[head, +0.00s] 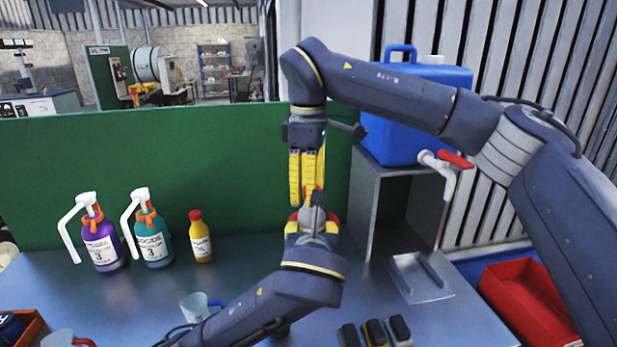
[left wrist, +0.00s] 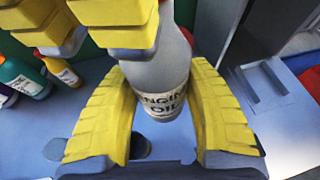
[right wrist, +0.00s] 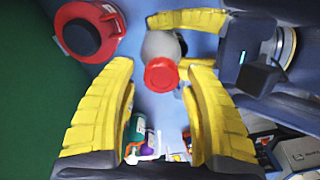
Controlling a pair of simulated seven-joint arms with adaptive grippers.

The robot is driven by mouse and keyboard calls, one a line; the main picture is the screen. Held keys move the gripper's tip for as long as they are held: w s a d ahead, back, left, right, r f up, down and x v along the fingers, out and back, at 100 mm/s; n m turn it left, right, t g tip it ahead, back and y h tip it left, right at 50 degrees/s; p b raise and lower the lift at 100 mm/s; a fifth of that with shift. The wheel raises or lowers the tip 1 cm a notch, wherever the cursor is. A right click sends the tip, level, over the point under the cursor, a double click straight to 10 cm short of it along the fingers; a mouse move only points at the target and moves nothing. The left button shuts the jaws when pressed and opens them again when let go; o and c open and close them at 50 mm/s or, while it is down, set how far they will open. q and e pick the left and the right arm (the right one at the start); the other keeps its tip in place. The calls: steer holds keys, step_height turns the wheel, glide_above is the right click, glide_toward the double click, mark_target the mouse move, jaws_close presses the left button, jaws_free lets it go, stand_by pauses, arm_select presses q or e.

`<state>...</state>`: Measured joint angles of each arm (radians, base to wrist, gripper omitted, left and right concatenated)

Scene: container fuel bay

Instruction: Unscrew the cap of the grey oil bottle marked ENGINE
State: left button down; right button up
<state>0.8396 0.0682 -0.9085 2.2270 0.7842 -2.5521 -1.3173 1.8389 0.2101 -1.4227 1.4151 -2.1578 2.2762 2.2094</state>
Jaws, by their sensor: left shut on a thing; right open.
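The grey oil bottle (left wrist: 163,75) shows in the left wrist view, with a label reading ENGINE OIL. My left gripper (head: 313,222) is shut on the bottle's body, one yellow finger on each side. The bottle's red cap (right wrist: 161,74) shows in the right wrist view, on top of the grey bottle (right wrist: 160,45). My right gripper (head: 308,196) points down above the bottle in the head view and is open. Its fingertips stand on either side of the cap, apart from it in the right wrist view. The arms hide most of the bottle in the head view.
A red round container (right wrist: 88,32) with a dark top stands close by. Purple (head: 104,245) and teal (head: 152,240) pump bottles and a yellow bottle (head: 201,243) stand at left. A blue jerrycan (head: 385,135) sits on a grey stand at right. A metal tray (head: 420,290) lies before it.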

steer(key=shift+f, duration=0.25)
steer(key=shift+c, duration=0.5)
jaws_close()
